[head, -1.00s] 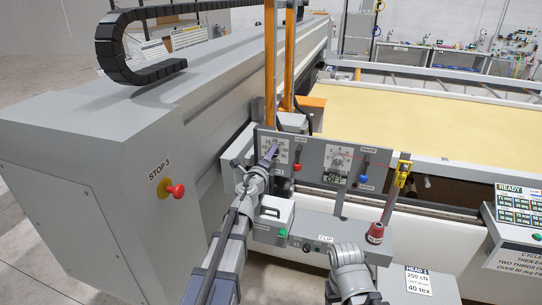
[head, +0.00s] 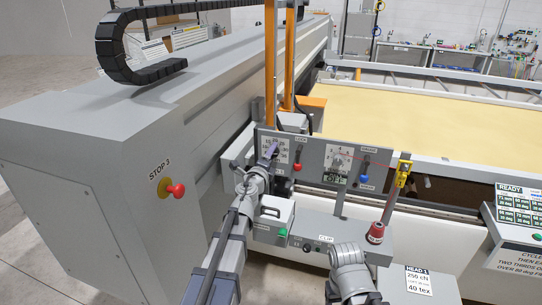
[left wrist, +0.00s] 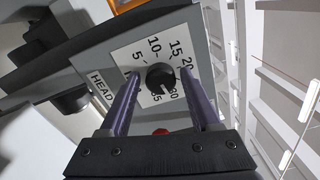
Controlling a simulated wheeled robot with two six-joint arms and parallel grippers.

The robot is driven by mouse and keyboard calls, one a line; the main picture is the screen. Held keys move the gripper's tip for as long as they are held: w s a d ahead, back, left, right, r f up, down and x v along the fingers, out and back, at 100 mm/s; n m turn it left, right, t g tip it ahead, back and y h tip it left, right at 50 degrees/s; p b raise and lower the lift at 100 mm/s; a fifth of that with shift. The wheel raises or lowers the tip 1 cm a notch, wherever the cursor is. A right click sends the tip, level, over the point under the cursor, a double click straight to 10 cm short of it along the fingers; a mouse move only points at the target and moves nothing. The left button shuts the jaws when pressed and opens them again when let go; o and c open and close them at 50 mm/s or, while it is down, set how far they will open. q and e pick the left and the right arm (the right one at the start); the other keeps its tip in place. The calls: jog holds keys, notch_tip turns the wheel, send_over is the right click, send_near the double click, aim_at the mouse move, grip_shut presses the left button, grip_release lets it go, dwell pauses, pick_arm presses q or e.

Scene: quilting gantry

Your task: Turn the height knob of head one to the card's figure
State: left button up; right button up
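The black height knob (left wrist: 160,77) sits in the middle of a white dial plate (left wrist: 128,62) lettered HEAD, with figures including 5, 10, 15, 20 and 30. My left gripper (left wrist: 163,72) is open, its two purple fingers standing on either side of the knob with a gap showing. In the head view my left gripper (head: 271,151) is at the left dial of the grey panel (head: 312,158) and covers part of it. I cannot read the knob's setting. The HEAD 1 card (head: 418,282) reads 250 cN and 40 tex; its small middle line is unreadable. My right gripper is out of view.
A red-handled lever (head: 298,160), a second dial (head: 338,160) and a blue-handled lever (head: 364,172) stand right of the left dial. A red thread cone (head: 376,232) stands on the CLIP ledge. Orange posts (head: 270,70) rise behind the panel. A red stop button (head: 177,190) is at left.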

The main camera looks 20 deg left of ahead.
pick_arm(q)
jog(key=shift+o, duration=0.7)
jog(key=shift+s, duration=0.15)
jog(key=s, duration=0.7)
jog(key=shift+s+a, duration=0.15)
jog(key=shift+s, duration=0.1)
